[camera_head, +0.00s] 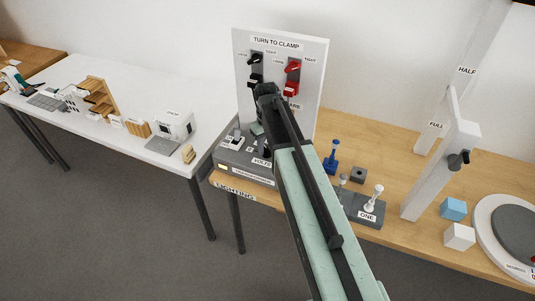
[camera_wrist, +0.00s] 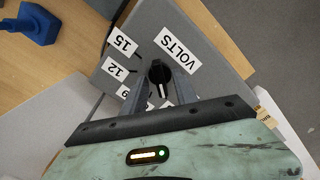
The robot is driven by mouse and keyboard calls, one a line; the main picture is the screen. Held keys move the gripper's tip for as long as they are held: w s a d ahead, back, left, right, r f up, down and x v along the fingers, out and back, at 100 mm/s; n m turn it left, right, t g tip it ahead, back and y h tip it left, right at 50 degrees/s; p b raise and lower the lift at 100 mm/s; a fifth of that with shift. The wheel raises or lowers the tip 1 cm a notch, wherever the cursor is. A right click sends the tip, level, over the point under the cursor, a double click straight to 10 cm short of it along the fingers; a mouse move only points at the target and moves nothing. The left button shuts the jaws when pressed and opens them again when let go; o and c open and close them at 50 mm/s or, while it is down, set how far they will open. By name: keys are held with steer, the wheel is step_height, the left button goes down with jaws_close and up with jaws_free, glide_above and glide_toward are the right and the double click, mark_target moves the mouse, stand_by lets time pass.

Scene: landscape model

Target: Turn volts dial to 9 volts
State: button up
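The black volts dial (camera_wrist: 160,73) sits on a grey panel (camera_wrist: 205,45) beside a white VOLTS label, in the wrist view. A white mark on the dial points down the picture toward my gripper. The labels 15, 12 and a partly covered 9 (camera_wrist: 123,92) run down the left of the dial; other labels are hidden by my gripper. My gripper (camera_wrist: 163,80) has its two grey fingers apart, one on each side of the dial; I cannot tell whether they touch it. In the head view my arm partly hides the grey volts box (camera_head: 243,174).
A white TURN TO CLAMP board (camera_head: 316,75) with black and red knobs stands behind the box. A blue post (camera_head: 331,160) and a grey block with pegs (camera_head: 365,211) are to the right on the wooden table. A white table (camera_head: 120,145) stands left.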

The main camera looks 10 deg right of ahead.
steer(key=shift+d, duration=0.1)
jaws_close()
steer(key=shift+m, duration=0.3)
steer(key=m, duration=0.6)
steer(key=shift+m, duration=0.3)
steer(key=m, duration=0.7)
steer(key=shift+s, duration=0.1)
stand_by(0.4)
